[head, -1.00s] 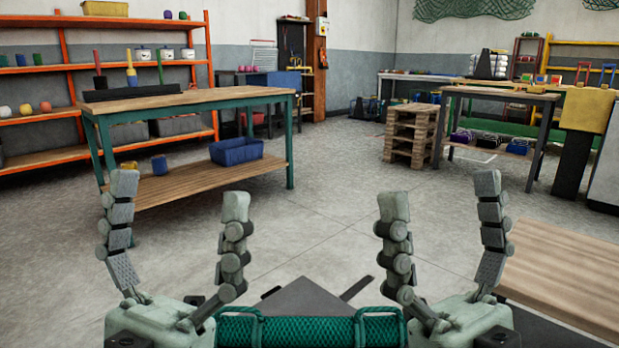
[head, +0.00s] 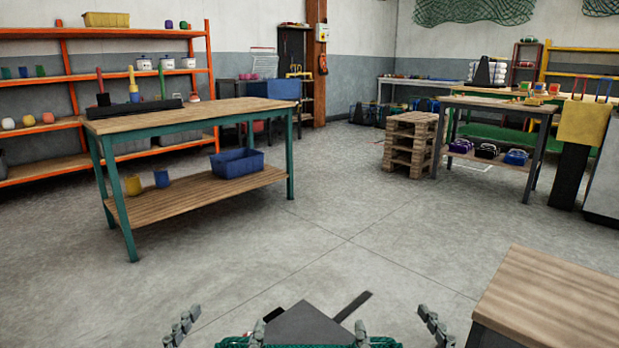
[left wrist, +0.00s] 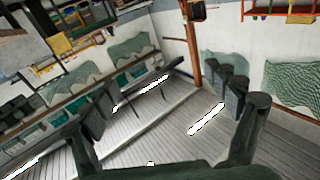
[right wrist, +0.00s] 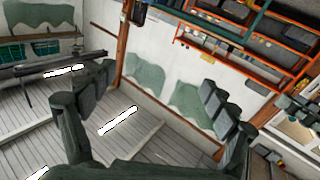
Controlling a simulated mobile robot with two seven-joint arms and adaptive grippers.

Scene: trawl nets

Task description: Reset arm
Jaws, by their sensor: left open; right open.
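My left gripper (head: 228,318) shows at the bottom of the head view, left of centre. Its fingers are apart with nothing between them. My right gripper (head: 392,318) is at the bottom, right of centre, also open and empty. Only the upper finger parts show in the head view; the palms are cut off by the lower edge. The left wrist view shows the left gripper's fingers (left wrist: 160,85) spread wide with no object between them. The right wrist view shows the right gripper's fingers (right wrist: 155,75) likewise spread and empty.
A wooden-topped table (head: 555,290) stands close at lower right. A green-legged workbench (head: 180,116) with a blue bin (head: 237,162) stands ahead left. Stacked pallets (head: 411,145) stand farther right. The middle floor (head: 340,225) is clear.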

